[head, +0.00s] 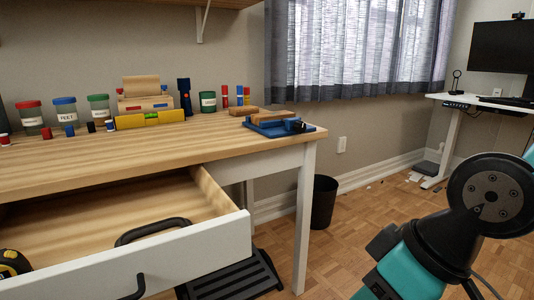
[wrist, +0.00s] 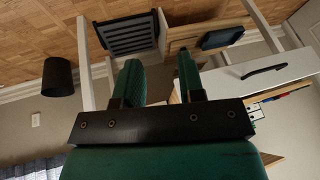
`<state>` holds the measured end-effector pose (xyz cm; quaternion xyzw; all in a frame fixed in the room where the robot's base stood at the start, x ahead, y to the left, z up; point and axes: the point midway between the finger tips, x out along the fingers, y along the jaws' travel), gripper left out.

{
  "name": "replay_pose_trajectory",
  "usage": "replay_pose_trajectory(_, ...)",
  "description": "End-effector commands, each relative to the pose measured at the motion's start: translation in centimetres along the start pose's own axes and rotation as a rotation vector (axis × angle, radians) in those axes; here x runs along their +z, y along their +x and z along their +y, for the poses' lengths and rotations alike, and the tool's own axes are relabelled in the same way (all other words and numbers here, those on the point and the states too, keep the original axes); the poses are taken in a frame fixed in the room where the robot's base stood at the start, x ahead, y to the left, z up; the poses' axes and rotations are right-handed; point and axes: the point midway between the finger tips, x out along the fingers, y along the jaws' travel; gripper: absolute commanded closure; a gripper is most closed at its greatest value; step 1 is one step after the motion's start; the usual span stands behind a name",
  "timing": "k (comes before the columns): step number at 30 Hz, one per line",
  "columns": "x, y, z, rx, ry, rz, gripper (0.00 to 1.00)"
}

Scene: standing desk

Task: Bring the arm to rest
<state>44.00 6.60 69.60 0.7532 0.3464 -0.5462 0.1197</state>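My gripper (wrist: 158,64) shows in the wrist view, its two green fingers apart with nothing between them. That view is upside down, and the fingers point toward the desk and the floor. They touch nothing that I can see. In the head view, my teal and black arm is folded at the lower right, clear of the desk; the gripper itself is out of that picture.
The wooden desk (head: 80,172) has an open drawer (head: 200,250) jutting forward. Jars, blocks and a blue vise (head: 270,126) stand on it. A black bin (head: 323,202) and a black footrest (head: 235,278) are on the floor. A second desk (head: 455,104) stands at the far right.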

Motion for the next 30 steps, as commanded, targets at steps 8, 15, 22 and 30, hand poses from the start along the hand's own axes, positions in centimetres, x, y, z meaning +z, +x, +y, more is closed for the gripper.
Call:
replay_pose_trajectory(8,1.5,-7.9,-2.5,-0.069,0.104,-0.156,0.64)
replay_pose_trajectory(15,-1.4,-14.9,-4.1,-0.069,0.102,-0.156,0.64)
replay_pose_trajectory(22,-4.7,-22.9,-5.8,-0.068,0.102,-0.156,0.64)
replay_pose_trajectory(30,-8.5,-32.0,-7.8,-0.068,0.101,-0.155,0.64)
